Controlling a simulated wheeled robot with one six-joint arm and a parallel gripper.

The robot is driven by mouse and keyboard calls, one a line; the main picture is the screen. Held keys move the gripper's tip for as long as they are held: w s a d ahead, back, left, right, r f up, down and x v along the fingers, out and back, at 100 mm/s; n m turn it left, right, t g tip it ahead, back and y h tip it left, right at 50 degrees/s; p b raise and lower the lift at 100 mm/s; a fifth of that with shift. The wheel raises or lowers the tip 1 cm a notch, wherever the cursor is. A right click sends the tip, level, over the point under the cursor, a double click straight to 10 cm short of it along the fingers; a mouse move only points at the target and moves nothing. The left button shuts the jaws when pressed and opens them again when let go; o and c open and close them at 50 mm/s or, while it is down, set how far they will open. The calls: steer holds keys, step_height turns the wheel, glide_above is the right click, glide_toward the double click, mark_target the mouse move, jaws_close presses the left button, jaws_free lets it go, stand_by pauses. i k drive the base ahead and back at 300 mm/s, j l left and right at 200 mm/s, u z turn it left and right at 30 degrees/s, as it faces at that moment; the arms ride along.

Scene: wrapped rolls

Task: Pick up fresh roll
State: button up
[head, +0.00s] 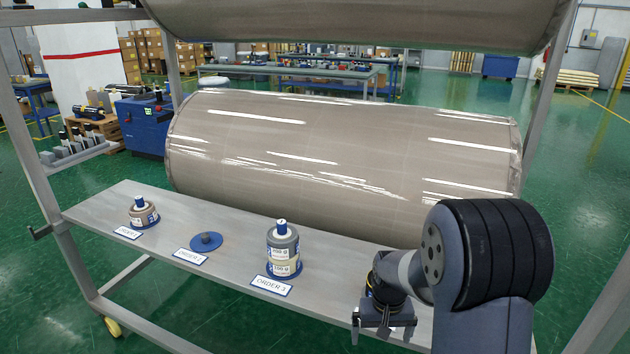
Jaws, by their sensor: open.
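Small wrapped rolls stand on blue round bases on the grey shelf (340,262). At ORDER 1 is a short tan-and-white roll (144,214) around a blue post. At ORDER 3 a grey roll (283,243) sits on top of a paler roll (285,268), both with white labels. The ORDER 2 base (206,242) carries no roll. I cannot tell which roll is the fresh one. My gripper (383,330) points down at the shelf's right part, right of the ORDER 3 stack. It is open, with nothing seen between its fingers.
A large wrapped cylinder (340,150) lies across the rack behind the shelf, and another (355,22) hangs above. Rack posts (40,150) stand at the sides. A side ledge (80,155) at left holds several dark-and-grey items. The shelf is clear between the stack and my gripper.

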mark_target(143, 214)
steer(key=i+j, duration=0.1)
steer(key=j, duration=0.3)
steer(key=i+j, duration=0.15)
steer(key=j, duration=0.2)
steer(key=i+j, duration=0.1)
steer(key=j, duration=0.3)
